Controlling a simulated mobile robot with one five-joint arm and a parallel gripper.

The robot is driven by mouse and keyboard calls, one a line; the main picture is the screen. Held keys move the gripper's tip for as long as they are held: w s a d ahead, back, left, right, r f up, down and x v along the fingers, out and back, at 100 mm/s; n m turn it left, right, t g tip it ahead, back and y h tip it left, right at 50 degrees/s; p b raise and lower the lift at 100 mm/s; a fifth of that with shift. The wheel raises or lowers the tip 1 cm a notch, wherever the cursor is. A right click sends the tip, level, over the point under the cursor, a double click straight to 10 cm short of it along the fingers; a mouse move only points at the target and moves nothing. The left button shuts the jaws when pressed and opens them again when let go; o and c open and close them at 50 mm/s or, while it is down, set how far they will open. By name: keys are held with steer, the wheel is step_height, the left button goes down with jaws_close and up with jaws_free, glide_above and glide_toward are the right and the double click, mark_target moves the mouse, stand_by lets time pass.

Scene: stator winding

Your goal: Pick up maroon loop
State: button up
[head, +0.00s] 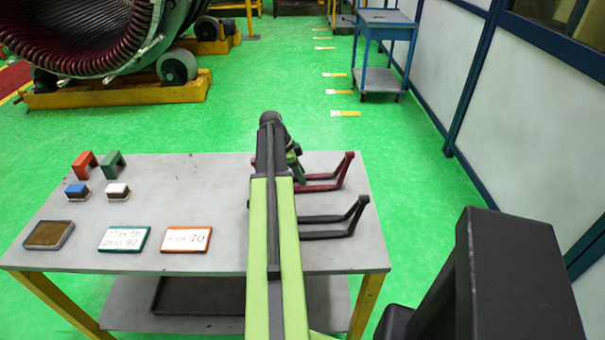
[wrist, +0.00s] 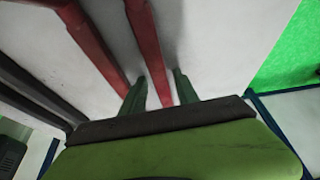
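The maroon loop (head: 328,178) lies at the right back of the grey table in the head view, its bent end raised at the right. My arm hides its left part. In the wrist view the maroon loop (wrist: 146,45) shows as two long bars. My gripper (wrist: 160,76) has its two green fingers apart, one on each side of the right-hand bar, with gaps visible beside it. The left-hand bar passes outside the fingers, to their left. In the head view my gripper (head: 296,166) is at the loop's left part, partly hidden by my arm.
A black loop (head: 330,219) lies in front of the maroon one. On the table's left are orange (head: 84,164) and green (head: 113,165) brackets, two small blocks, a brown tray (head: 49,235) and two label plates (head: 186,239). A blue cart (head: 384,50) stands behind.

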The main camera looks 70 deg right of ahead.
jaws_close()
stand_by(1.1)
